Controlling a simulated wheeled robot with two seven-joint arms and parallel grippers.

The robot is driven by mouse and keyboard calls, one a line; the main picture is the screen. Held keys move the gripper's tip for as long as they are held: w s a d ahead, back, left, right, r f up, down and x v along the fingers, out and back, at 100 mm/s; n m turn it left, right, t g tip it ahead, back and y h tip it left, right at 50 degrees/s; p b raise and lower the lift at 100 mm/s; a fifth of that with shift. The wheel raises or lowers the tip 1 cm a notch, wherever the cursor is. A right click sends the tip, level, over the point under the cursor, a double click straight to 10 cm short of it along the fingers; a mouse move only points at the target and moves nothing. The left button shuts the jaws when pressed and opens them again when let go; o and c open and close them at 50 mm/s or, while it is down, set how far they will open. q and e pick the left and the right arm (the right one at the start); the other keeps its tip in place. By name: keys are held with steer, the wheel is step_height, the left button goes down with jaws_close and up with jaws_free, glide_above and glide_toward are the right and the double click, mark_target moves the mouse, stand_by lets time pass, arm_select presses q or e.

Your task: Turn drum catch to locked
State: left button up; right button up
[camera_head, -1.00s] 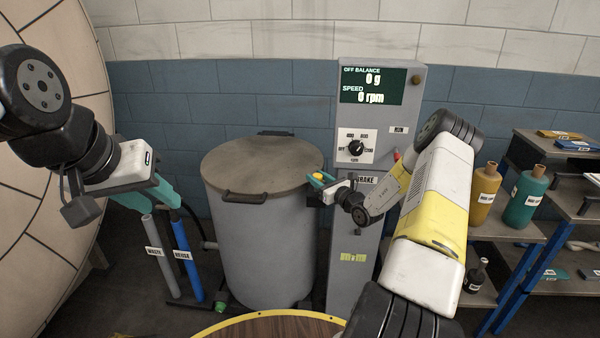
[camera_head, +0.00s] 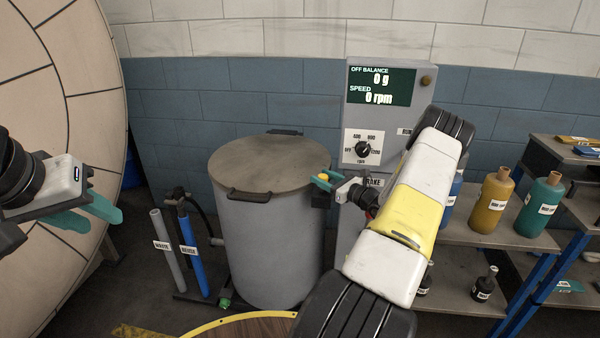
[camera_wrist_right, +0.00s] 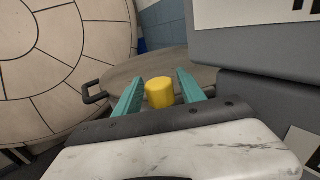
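The grey drum (camera_head: 267,240) stands against the wall under a brownish lid (camera_head: 262,163) with dark handles. A yellow knob (camera_head: 323,177), which looks like the drum catch, is at the drum's right rim. My right gripper (camera_head: 318,180) is at this knob. In the right wrist view the yellow knob (camera_wrist_right: 160,93) stands between the teal fingers of my right gripper (camera_wrist_right: 157,85), with a gap on both sides. I cannot read the catch's position. My left gripper (camera_head: 104,224) is empty and open at the far left, away from the drum.
A grey control cabinet (camera_head: 372,130) with a display reading 0 g and 0 rpm stands right behind the knob. Waste and reuse pipes (camera_head: 187,258) stand left of the drum. A shelf with bottles (camera_head: 490,203) is at the right. A round yellow-rimmed wooden top (camera_head: 245,326) is in front.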

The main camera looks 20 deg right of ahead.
steer(key=shift+o, duration=0.2)
steer(key=shift+f, duration=0.1)
steer(key=v, duration=0.7)
steer(key=shift+s, duration=0.4)
steer(key=shift+d, duration=0.1)
